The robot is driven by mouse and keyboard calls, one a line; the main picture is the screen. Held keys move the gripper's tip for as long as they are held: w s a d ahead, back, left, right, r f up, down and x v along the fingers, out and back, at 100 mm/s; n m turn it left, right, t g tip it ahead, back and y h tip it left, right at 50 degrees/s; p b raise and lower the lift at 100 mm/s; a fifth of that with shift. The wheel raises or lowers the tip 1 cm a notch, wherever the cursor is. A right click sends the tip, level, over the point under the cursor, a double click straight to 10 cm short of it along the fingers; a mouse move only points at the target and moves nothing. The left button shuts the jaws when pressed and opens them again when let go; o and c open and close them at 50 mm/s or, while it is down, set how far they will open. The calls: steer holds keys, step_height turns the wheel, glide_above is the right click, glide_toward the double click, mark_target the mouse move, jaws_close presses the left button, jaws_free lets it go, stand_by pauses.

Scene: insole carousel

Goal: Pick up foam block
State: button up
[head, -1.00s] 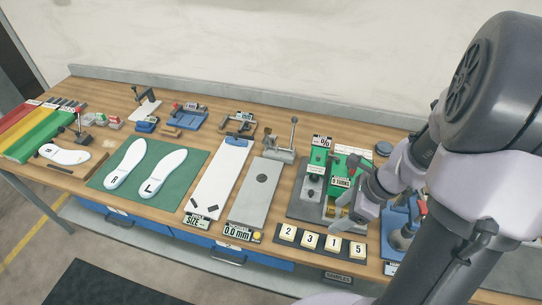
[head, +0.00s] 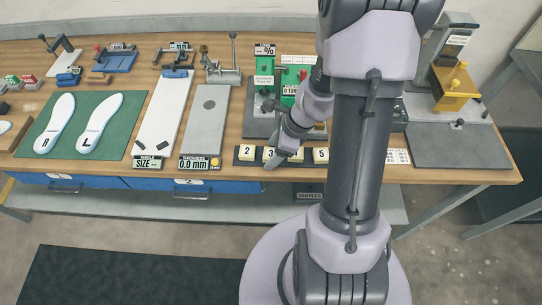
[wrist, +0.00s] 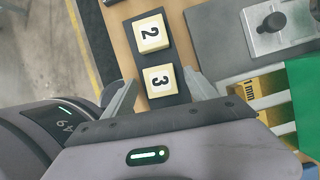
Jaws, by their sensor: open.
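Cream foam blocks with black numbers stand in a row on a dark strip (wrist: 128,20) at the bench's front edge. In the head view I see block 2 (head: 247,152), block 3 (head: 268,154) and block 5 (head: 321,155); my arm hides the space between 3 and 5. In the wrist view, block 2 (wrist: 150,33) and block 3 (wrist: 158,80) show. My gripper (wrist: 161,90) is open and empty, with its fingers on either side of block 3 in that view. In the head view my gripper (head: 280,158) is over the row by block 3. Its height above the blocks is unclear.
Behind the row stands a grey and green testing device (head: 262,120). Left of it are a grey thickness plate (head: 205,125), a white size board (head: 162,125) and a green mat (head: 62,150) with two insoles. A yellow fixture (head: 455,90) stands at the right.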

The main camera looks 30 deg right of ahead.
steer(key=c, duration=1.4)
